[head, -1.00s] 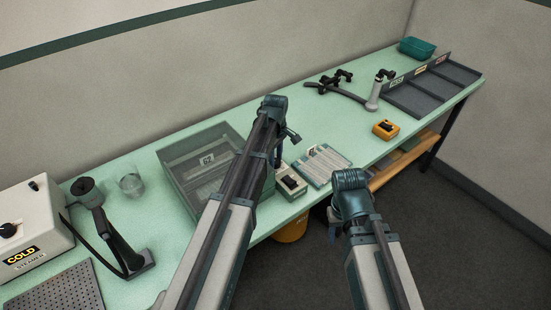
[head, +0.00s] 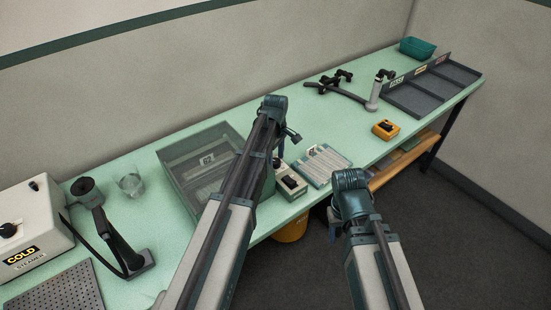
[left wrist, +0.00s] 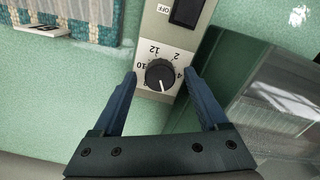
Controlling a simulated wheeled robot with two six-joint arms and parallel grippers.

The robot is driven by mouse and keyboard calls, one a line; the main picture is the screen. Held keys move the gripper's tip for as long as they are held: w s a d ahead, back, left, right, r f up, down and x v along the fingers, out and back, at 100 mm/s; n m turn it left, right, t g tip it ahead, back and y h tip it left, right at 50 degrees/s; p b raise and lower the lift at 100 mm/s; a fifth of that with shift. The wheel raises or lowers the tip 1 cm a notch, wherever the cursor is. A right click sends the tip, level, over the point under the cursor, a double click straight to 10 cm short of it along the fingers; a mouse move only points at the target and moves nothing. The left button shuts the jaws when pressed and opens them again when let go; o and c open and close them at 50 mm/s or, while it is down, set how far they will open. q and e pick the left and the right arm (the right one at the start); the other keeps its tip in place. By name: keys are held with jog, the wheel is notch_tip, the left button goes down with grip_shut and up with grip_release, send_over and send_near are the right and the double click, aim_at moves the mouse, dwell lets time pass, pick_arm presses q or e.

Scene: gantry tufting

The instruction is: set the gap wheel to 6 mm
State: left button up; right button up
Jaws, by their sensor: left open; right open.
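A black dial knob (left wrist: 160,76) sits on a beige control box (left wrist: 151,22) in the left wrist view, with printed marks 10, 12, 2 and 4 around it. Its white pointer line points down and slightly right in that view; the mark there is not readable. A black OFF-labelled switch (left wrist: 186,12) is on the same box. My left gripper (left wrist: 160,74) is open, one finger on each side of the knob, with no clear contact. In the head view the box (head: 290,181) stands by the bench's front edge. My right gripper (head: 334,232) hangs empty off the bench front.
A clear-walled bin (head: 180,180) stands left of the box, close to my left gripper. A striped sample board (head: 325,165) lies right of it. A yellow device (head: 386,130), a dark tray (head: 412,100) and a steamer (head: 30,230) are farther off.

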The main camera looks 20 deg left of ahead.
aim_at(276, 161)
pick_arm(q)
jog(key=shift+r, duration=0.15)
pick_arm(e)
jog(key=shift+r, duration=0.1)
pick_arm(q)
notch_tip(276, 161, up, 14)
jog(key=p, duration=1.3)
jog(key=shift+f+p, duration=0.25)
jog(key=shift+p, duration=0.15)
pick_arm(e)
notch_tip(276, 161, up, 14)
jog(key=shift+f, duration=0.2)
